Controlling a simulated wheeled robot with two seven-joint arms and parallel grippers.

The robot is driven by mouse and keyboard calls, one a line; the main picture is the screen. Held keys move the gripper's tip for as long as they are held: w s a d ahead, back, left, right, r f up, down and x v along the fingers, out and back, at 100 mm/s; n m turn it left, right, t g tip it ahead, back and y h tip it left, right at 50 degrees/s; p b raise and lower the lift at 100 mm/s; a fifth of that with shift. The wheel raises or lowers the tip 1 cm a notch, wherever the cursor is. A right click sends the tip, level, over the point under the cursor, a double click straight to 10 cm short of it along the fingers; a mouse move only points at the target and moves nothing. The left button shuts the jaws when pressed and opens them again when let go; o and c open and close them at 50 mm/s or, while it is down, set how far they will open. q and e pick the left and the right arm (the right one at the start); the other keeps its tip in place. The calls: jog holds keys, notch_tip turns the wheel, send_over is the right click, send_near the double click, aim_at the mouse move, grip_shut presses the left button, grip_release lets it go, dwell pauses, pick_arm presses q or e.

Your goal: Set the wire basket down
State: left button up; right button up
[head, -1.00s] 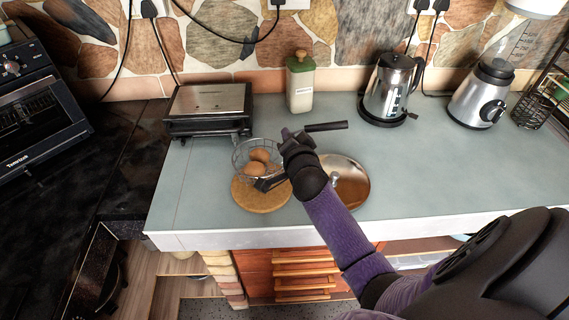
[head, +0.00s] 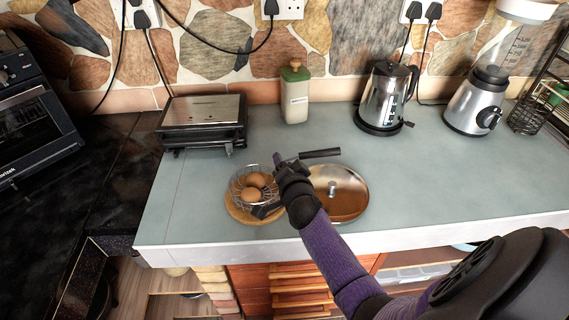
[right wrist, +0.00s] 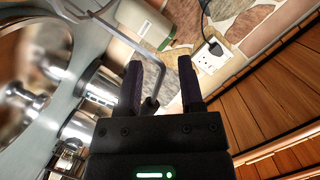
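The wire basket (head: 236,190) holds brown eggs (head: 254,186) and appears to rest on a round wooden board (head: 240,216) near the counter's front. Its black handle (head: 322,153) extends to the right behind my right gripper (head: 272,184). In the right wrist view, the fingers of my right gripper (right wrist: 160,80) stand apart. The basket's bent metal handle rod (right wrist: 120,35) shows between and beyond them, with visible room beside it. The basket's bowl is out of that view. My left gripper is not in view.
A shiny round lid (head: 350,203) lies close to the right of the board. A grill (head: 204,112) and a green-topped bottle (head: 295,100) stand behind. A kettle (head: 384,95) and a blender (head: 476,100) stand farther right. Open counter lies between lid and kettle.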

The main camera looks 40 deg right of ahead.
jog(key=p+v, duration=0.3)
jog(key=v, duration=0.9)
jog(key=s+a+f+n+g+y, duration=0.2)
jog(key=s+a+f+n, duration=0.15)
jog(key=f, duration=0.45)
jog(key=s+a+f+n+g+y, duration=0.1)
jog(key=s+a+f+n+g, duration=0.2)
jog(key=f, duration=0.5)
jog(key=s+a+f+n+g+y, duration=0.2)
jog(key=s+f+n, duration=0.15)
jog(key=f, duration=0.35)
jog(key=s+f+n+g, duration=0.3)
jog(key=s+f, duration=0.1)
jog(key=s, duration=0.6)
jog(key=s+f+n+g, duration=0.3)
jog(key=s+f, duration=0.2)
jog(key=s, duration=0.5)
jog(key=shift+s+n+g+y, duration=0.3)
jog(key=shift+s, duration=0.1)
jog(key=shift+f, duration=0.15)
